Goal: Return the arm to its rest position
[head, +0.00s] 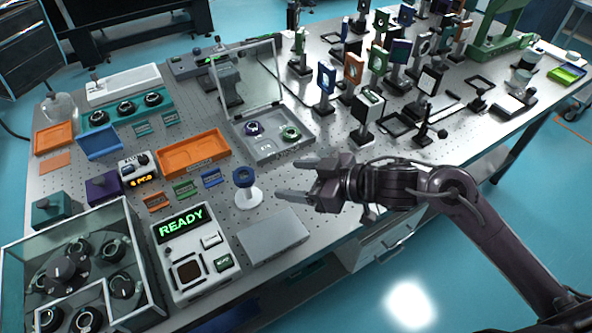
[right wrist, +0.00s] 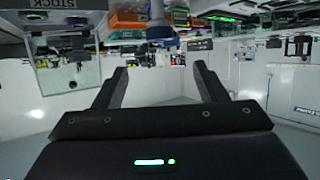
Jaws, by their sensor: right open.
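My right gripper (head: 287,178) is open and empty in the head view. It is held above the front edge of the optical table (head: 330,232), with its fingers pointing left. Its two dark fingers also show spread apart in the right wrist view (right wrist: 158,85), with nothing between them. My right arm comes in from the lower right. A blue ring on a white round stand (head: 247,190) is just left of the fingertips, and the fingers look apart from it. My left gripper is not in view.
A flat grey box (head: 273,237) lies below the gripper. A device reading READY (head: 195,252) stands left of it. A clear-lidded case (head: 270,142) is open behind, with two ringed parts inside. Several optic mounts crowd the back right. Floor right of the table is free.

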